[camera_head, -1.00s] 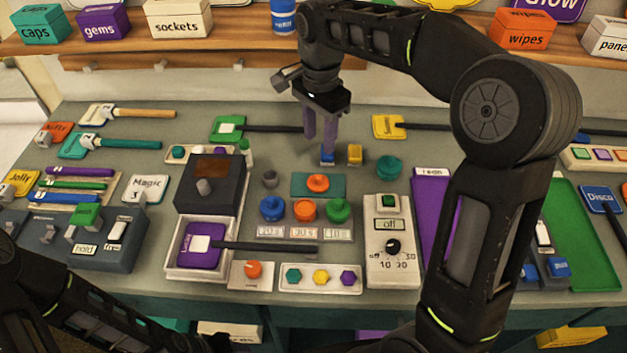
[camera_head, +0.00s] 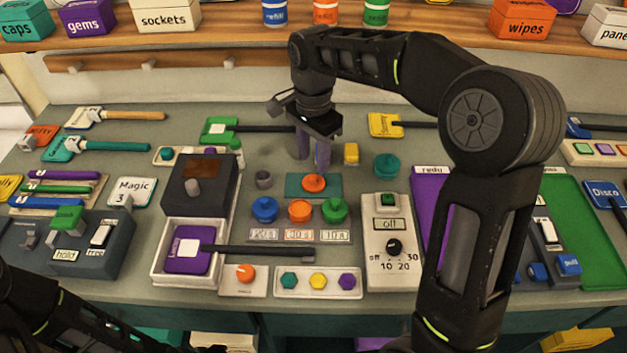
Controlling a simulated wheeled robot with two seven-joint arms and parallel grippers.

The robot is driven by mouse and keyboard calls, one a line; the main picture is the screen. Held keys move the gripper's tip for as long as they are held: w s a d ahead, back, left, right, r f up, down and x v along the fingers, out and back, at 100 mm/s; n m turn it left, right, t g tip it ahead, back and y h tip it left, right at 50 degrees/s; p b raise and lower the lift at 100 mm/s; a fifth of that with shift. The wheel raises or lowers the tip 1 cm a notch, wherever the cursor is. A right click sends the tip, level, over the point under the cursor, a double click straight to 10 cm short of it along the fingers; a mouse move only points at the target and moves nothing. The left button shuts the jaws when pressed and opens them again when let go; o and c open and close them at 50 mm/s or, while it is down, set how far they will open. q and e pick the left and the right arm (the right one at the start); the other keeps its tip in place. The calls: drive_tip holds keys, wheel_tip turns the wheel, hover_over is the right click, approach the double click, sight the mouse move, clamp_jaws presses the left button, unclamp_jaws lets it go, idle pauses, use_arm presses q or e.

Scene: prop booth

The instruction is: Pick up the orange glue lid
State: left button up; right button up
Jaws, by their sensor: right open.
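An orange round knobbed lid (camera_head: 314,183) lies on a teal mat (camera_head: 293,188) in the middle of the bench. A second orange knobbed piece (camera_head: 300,211) stands in front of it, between a blue one (camera_head: 265,210) and a green one (camera_head: 334,210). No readable label shows which is the glue lid. My right gripper (camera_head: 312,150) is open and empty, its fingers pointing down just behind the orange lid on the mat, apart from it. My left arm shows at lower left; its gripper is out of view.
A yellow block (camera_head: 351,154) stands right of my right fingers, with a teal round piece (camera_head: 387,165) beyond it. A dark box (camera_head: 203,185) stands left and a white dial panel (camera_head: 391,240) front right. A small grey cup (camera_head: 264,179) is left of the mat.

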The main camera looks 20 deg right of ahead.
sight(314, 176)
drive_tip(key=shift+f, duration=0.15)
wheel_tip(314, 176, down, 5)
drive_tip(key=shift+f+p, duration=0.1)
drive_tip(key=shift+p, duration=0.45)
drive_tip(key=shift+c, duration=0.2)
clamp_jaws()
idle(0.5)
